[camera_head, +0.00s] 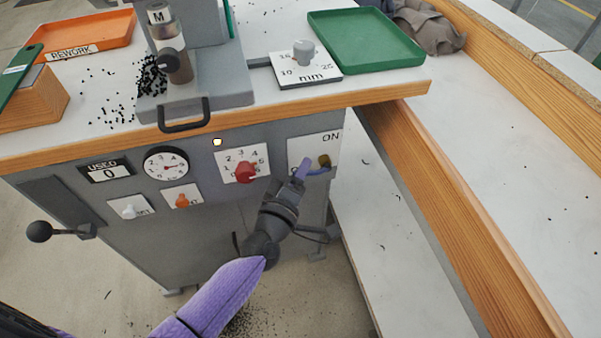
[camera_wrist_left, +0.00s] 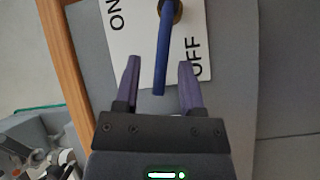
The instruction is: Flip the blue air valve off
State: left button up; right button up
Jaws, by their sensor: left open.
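The blue air valve lever (camera_head: 319,171) sits on a white plate (camera_head: 299,143) at the right end of the press front. It turns on a brass pivot (camera_head: 325,160) and points left, about sideways. "ON" shows at the plate's top; my gripper covers the lower part in the head view. In the left wrist view the lever (camera_wrist_left: 162,50) runs between the fingers, with "ON" left and "OFF" right. My left gripper (camera_wrist_left: 160,64) is open around the lever, a gap on each side. It also shows in the head view (camera_head: 304,169). My right gripper is out of view.
Left of the valve are a red dial knob (camera_head: 245,172), an orange switch (camera_head: 182,201) and a gauge (camera_head: 166,163). The wooden bench edge (camera_head: 250,123) overhangs the panel. A wood-edged side table (camera_head: 440,210) stands right. A green tray (camera_head: 366,40) lies on top.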

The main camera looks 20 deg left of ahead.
pick_arm(q)
jog(key=shift+w, duration=0.1)
grip_shut()
jog(key=shift+f, duration=0.1)
dwell(1.3)
